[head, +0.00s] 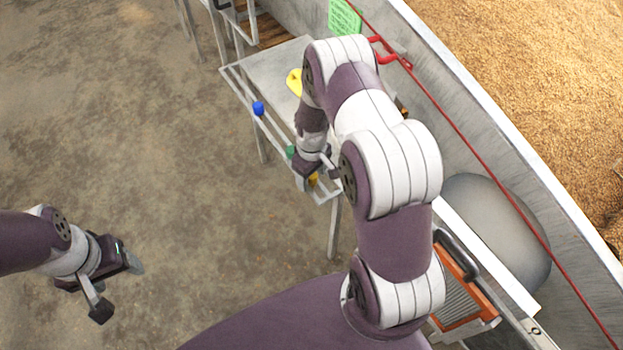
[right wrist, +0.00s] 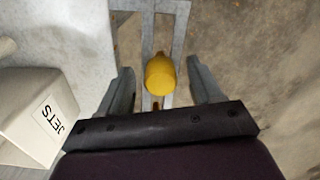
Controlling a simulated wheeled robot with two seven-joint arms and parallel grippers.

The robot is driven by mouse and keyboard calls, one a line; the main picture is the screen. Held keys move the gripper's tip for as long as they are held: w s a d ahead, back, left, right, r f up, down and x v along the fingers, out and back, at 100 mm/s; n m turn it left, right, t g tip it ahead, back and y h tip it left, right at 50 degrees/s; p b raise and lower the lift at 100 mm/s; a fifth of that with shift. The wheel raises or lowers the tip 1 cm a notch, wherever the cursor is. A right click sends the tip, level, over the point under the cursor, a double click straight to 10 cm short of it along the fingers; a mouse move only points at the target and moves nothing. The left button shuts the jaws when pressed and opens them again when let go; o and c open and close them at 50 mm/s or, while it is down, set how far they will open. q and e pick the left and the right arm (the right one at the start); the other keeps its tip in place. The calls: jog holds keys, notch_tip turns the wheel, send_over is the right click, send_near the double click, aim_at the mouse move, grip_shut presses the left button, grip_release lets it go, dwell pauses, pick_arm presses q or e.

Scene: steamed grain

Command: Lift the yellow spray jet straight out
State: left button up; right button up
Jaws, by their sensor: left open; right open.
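The yellow spray jet (right wrist: 160,74) is in the right wrist view, standing in a narrow metal rail rack (right wrist: 180,8) between my right fingers. In the head view only a bit of yellow (head: 313,178) shows beside my right gripper (head: 318,172). My right gripper is open, with one finger on each side of the yellow jet (right wrist: 160,92) and a visible gap to each. My left gripper (head: 118,285) is open and empty over the floor at the lower left.
A blue jet (head: 258,108) and a green jet (head: 291,152) sit along the same rack. A pale box labelled JETS (right wrist: 35,115) stands close left of my right gripper. A yellow object (head: 294,82) lies on the metal table (head: 262,70). Open floor lies left.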

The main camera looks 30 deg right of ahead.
aim_at(313, 179)
jog(key=c, duration=1.1)
jog(key=shift+r, duration=0.2)
jog(key=shift+r, duration=0.3)
jog(key=r, duration=0.2)
jog(key=s+r+p, duration=0.1)
jog(key=r, duration=0.1)
jog(key=shift+a+r, duration=0.1)
jog(key=shift+a, duration=0.05)
jog(key=shift+s+a+r+p, duration=0.35)
jog(key=shift+s+r, duration=0.65)
jog(key=shift+s, duration=0.75)
jog(key=shift+s+a+r+p, duration=0.2)
jog(key=shift+s+a+r, duration=0.2)
jog(key=shift+s+r, duration=1)
jog(key=shift+s+a+r+p, duration=0.35)
jog(key=shift+s+r, duration=0.25)
jog(key=shift+s, duration=1.5)
